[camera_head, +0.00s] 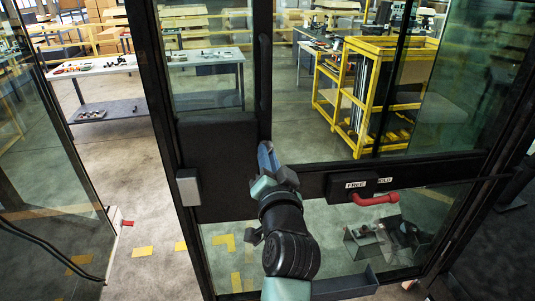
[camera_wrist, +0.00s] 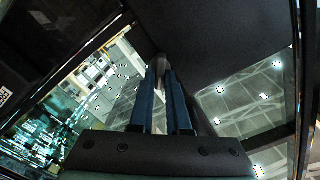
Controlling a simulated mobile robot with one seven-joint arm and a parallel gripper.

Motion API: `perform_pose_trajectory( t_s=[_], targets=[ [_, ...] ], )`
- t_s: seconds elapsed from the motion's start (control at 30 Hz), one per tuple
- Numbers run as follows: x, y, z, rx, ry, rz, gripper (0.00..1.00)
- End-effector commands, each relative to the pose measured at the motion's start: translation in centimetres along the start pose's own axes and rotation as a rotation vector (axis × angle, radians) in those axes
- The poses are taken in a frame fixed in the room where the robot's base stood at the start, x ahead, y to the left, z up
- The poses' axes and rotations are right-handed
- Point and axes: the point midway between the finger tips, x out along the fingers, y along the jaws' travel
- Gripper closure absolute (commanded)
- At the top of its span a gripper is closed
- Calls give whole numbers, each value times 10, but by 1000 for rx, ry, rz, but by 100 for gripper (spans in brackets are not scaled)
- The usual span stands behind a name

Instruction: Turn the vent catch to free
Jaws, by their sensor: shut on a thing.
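The vent catch is a dark box (camera_head: 340,188) on the door's cross rail, with a FREE label at left and a partly readable HOLD label at right. Its red lever (camera_head: 378,198) lies roughly level below the labels, its end pointing right, towards the HOLD side. My gripper (camera_head: 265,150) is left of the catch and apart from it, at the lower end of a dark vertical bar (camera_head: 264,88) on the door frame. In the wrist view, the blue fingers (camera_wrist: 164,72) are close together around a dark rounded piece, apparently the bar's end.
A grey box (camera_head: 188,187) sits on the door's left stile. A white box with a red tip (camera_head: 118,228) is at the left pane's edge. Behind the glass stand a yellow trolley (camera_head: 375,90) and a workbench (camera_head: 95,68). Open floor shows between the left pane and the door.

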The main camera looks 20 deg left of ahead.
Motion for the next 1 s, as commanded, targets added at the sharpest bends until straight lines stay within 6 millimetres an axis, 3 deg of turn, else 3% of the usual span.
perform_pose_trajectory(
  t_s=[0.6,1.0],
  targets=[
    [0,1,-2,579,1,0,100],
    [0,2,0,836,1,0,100]
  ],
)
